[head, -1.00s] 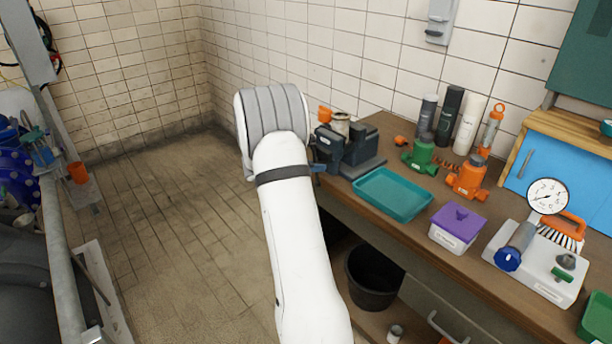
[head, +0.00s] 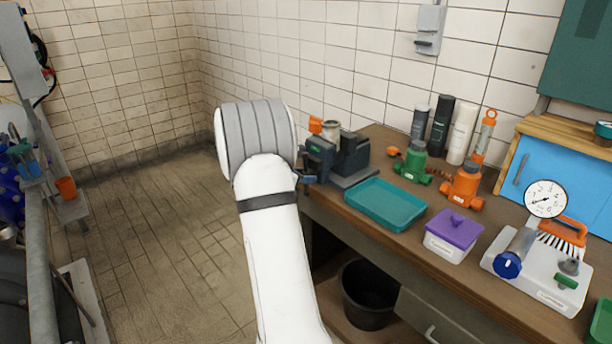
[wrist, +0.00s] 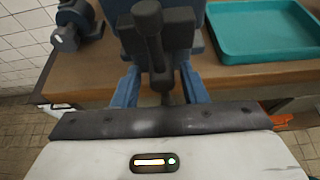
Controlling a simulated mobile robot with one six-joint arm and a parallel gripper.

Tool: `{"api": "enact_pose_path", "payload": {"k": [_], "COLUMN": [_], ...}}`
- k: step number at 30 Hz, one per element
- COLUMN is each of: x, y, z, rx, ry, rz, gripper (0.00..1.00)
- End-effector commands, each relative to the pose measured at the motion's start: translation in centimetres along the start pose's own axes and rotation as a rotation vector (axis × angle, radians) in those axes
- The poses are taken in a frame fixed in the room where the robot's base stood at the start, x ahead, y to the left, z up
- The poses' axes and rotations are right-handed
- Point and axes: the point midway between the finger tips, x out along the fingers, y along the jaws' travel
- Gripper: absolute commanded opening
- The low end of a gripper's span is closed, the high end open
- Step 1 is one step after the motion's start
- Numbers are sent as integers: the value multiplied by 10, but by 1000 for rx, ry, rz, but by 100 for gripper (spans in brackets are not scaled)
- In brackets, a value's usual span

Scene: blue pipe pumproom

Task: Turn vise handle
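My gripper (wrist: 160,80) has two blue fingers spread apart, one on each side of the dark handle. Gaps show between the fingers and the handle, so it is open and not clamped. In the head view my wrist hides most of the gripper; a bit of blue finger (head: 306,178) shows beside the vise.
A teal tray (head: 386,204) lies right of the vise, also in the wrist view (wrist: 265,35). A purple-lidded box (head: 453,236), green (head: 413,165) and orange (head: 463,188) fittings and several bottles stand farther right. A black bucket (head: 370,295) is below. Open floor (head: 160,230) lies left.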

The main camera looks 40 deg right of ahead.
Motion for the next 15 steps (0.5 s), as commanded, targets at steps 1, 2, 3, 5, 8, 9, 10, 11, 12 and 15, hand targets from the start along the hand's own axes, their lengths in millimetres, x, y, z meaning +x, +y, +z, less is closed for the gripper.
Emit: {"api": "enact_pose_path", "payload": {"k": [1, 2, 3, 5, 8, 9, 10, 11, 12, 15], "x": [1, 1, 1, 2, 2, 0, -1, -4, -8, -24], "y": [-1, -1, -1, -1, -1, -1, -1, -1, -1, 0], "z": [0, 0, 0, 1, 1, 1, 1, 1, 1, 0], "rx": [0, 0, 0, 0, 0, 0, 0, 0, 1, 0], "ry": [0, 0, 0, -1, -1, -1, -1, -1, -1, -1], "rz": [-2, -2, -2, -3, -3, -3, -2, -2, -1, 1], "gripper": [43, 45, 45, 45, 45, 45, 45, 45, 45, 45]}}
